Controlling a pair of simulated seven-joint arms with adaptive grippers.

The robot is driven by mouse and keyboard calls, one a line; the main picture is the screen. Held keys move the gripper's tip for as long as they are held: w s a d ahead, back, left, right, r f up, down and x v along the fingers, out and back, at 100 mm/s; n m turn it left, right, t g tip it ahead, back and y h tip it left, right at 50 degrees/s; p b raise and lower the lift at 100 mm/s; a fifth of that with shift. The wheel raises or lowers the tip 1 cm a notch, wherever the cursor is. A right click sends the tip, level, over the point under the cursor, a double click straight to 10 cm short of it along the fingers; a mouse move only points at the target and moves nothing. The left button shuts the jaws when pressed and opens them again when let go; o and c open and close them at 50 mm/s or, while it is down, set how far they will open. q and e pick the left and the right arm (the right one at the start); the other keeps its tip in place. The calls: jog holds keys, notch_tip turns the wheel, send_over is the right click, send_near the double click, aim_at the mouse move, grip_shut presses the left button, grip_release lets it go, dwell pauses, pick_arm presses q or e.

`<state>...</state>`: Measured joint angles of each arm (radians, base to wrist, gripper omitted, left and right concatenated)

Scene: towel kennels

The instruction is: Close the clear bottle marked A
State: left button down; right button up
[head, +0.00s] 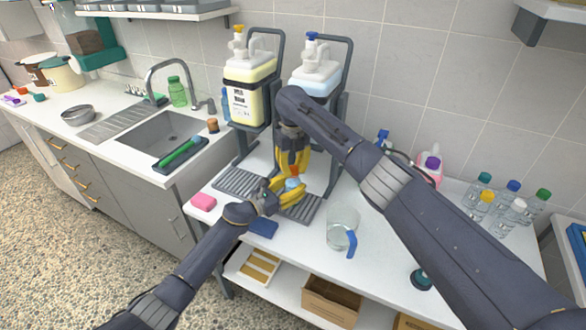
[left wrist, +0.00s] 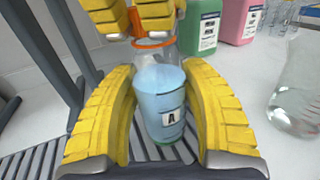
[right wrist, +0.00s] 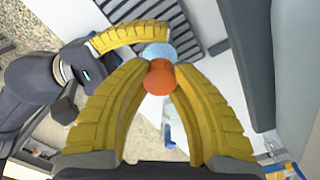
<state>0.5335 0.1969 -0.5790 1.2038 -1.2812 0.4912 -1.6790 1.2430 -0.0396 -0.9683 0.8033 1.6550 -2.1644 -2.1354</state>
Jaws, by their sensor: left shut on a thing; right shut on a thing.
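The clear bottle marked A (left wrist: 161,98) holds pale blue liquid and looks upright. My left gripper (head: 284,191) is shut around its body, with one finger on each side in the left wrist view. The bottle is over a dark slatted drip tray; I cannot tell if its base rests there. An orange cap (right wrist: 159,78) is between the fingertips of my right gripper (head: 293,168), which is shut on it from above. In the left wrist view the cap's rim (left wrist: 152,43) is at the bottle's mouth. I cannot tell whether it is seated. The fingers hide most of the cap.
Two large pump jugs, yellow (head: 247,88) and pale blue (head: 315,78), stand in racks behind the grippers. A clear pitcher (head: 341,226) with a blue handle stands right. A pink sponge (head: 203,202) lies left. Several capped bottles stand far right.

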jog(key=o, duration=0.7)
jog(key=shift+r, duration=0.15)
jog(key=shift+r, duration=2.15)
jog(key=shift+o, duration=0.4)
jog(key=shift+r+n, duration=1.6)
